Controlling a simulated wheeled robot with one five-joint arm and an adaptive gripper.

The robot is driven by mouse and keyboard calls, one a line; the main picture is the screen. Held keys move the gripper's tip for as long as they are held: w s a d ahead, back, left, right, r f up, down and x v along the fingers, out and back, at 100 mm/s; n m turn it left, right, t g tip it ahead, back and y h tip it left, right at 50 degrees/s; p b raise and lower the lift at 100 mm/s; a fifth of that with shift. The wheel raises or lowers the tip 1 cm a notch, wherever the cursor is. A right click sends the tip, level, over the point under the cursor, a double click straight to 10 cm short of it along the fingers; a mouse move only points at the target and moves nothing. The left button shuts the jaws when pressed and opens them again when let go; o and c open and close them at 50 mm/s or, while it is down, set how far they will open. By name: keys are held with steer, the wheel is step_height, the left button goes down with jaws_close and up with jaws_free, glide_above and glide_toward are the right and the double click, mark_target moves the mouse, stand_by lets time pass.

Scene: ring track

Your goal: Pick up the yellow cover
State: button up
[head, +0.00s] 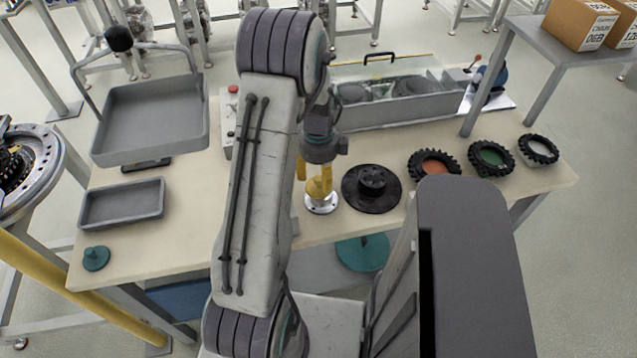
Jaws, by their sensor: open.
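The yellow cover (317,189) stands on a round silver base (321,204) near the front edge of the beige table. My gripper (314,172) is directly above the cover and points down, with its fingers around or just over the cover's top. The gripper is open. The fingers and the cover overlap in the picture, so I cannot tell whether they touch. My arm hides the table area to the left of the cover.
A black disc (371,187) lies just right of the cover. A grey bin (410,107) is behind. At left are a grey tray (122,204), a raised basket (152,120) and a teal knob (96,259).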

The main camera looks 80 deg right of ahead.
steer(key=shift+f, duration=0.55)
steer(key=shift+c, duration=0.5)
jaws_close()
